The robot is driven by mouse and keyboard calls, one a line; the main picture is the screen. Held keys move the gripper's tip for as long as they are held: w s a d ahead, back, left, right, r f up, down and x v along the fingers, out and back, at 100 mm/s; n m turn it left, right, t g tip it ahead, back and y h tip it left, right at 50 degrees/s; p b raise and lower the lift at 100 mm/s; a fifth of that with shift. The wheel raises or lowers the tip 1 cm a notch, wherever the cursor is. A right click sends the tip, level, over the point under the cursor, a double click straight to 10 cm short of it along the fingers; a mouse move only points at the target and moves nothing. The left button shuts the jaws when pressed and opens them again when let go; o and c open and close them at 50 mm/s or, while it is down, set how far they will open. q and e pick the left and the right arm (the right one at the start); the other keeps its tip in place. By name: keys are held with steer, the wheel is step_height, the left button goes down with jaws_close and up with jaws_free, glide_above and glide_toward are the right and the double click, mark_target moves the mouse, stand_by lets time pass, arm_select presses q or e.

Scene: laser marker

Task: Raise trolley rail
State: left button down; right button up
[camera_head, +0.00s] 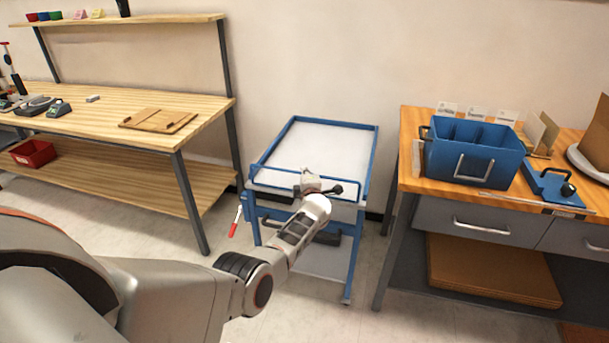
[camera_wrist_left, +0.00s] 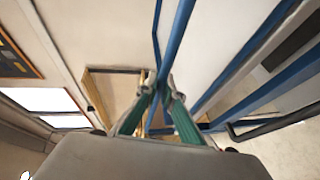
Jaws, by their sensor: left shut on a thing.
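A blue trolley (camera_head: 376,150) with a white top stands between the two benches. Its blue rail (camera_head: 276,168) runs across the near side of the top, and my left arm partly hides it. My left gripper (camera_head: 308,178) is at this rail, at the near edge of the trolley. In the left wrist view, the fingers of my left gripper (camera_wrist_left: 158,88) close around the blue rail (camera_wrist_left: 177,40). The head view does not show the fingertips clearly. My right gripper is in neither view.
A wooden bench (camera_head: 95,120) with a brown board (camera_head: 158,120) stands left. A bench (camera_head: 408,150) with a blue bin (camera_head: 475,150) stands close right of the trolley. A red-tipped tool (camera_head: 235,222) hangs at the trolley's left side. Bare floor (camera_head: 375,300) lies in front.

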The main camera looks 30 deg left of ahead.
arm_select(q)
steer(key=shift+r, duration=0.1)
steer(key=c, duration=2.2)
jaws_free()
steer(key=shift+o, duration=0.2)
